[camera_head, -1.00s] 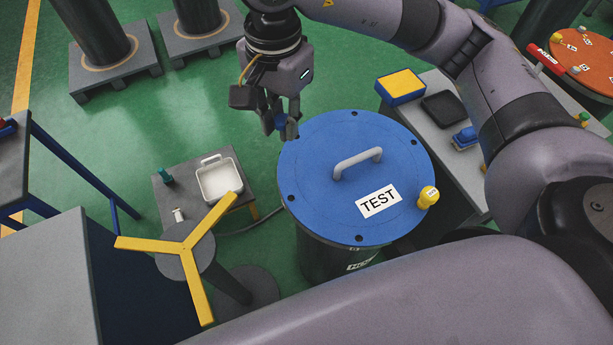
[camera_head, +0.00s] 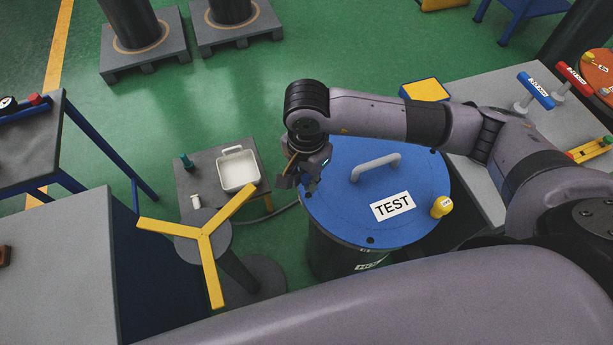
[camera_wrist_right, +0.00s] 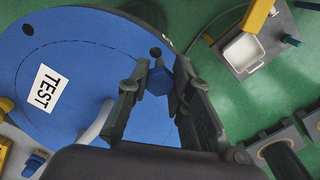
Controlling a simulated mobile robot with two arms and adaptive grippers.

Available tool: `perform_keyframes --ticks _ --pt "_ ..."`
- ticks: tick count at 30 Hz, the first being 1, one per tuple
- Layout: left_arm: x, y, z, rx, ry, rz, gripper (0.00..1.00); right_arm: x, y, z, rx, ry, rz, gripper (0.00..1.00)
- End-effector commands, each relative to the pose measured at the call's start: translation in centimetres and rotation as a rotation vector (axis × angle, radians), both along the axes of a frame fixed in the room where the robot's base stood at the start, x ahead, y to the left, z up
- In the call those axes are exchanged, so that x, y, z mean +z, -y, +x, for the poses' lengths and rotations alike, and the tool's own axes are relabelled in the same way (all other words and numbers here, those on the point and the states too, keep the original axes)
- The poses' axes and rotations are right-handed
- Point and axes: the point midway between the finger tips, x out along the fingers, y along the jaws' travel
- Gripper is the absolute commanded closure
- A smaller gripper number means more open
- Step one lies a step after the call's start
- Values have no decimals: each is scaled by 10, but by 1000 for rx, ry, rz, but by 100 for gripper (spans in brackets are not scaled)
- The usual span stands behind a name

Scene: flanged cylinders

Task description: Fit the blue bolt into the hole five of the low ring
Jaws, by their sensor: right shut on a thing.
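The blue bolt (camera_wrist_right: 158,83) sits between the fingers of my right gripper (camera_wrist_right: 160,78), its hexagonal head showing in the right wrist view. In the head view my right gripper (camera_head: 300,184) is at the left rim of the round blue lid (camera_head: 340,215), which bears the TEST label, a grey handle and dark holes around its edge. In the wrist view one dark hole (camera_wrist_right: 155,52) shows just beyond the bolt, near the rim. I cannot tell the bolt's height above the lid. My left gripper is not in view.
A yellow bolt (camera_head: 441,206) stands at the lid's right edge. A low table at left holds a white tray (camera_head: 226,184), a green bolt (camera_head: 187,161) and a white bolt (camera_head: 195,200). A yellow three-armed stand (camera_head: 206,235) is in front. A grey bench (camera_head: 490,85) is at right.

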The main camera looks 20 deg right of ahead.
Motion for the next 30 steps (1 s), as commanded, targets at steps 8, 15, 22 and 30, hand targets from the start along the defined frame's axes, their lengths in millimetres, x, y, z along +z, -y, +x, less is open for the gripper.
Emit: perform_keyframes --ticks 8,15,22,30 --pt "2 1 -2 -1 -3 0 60 -11 0 0 1 2 1 100" --pt "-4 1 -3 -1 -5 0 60 -15 0 0 1 1 0 100" --pt "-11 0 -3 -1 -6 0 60 -20 0 0 1 0 0 100" --pt "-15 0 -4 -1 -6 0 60 -22 0 0 1 0 0 75"
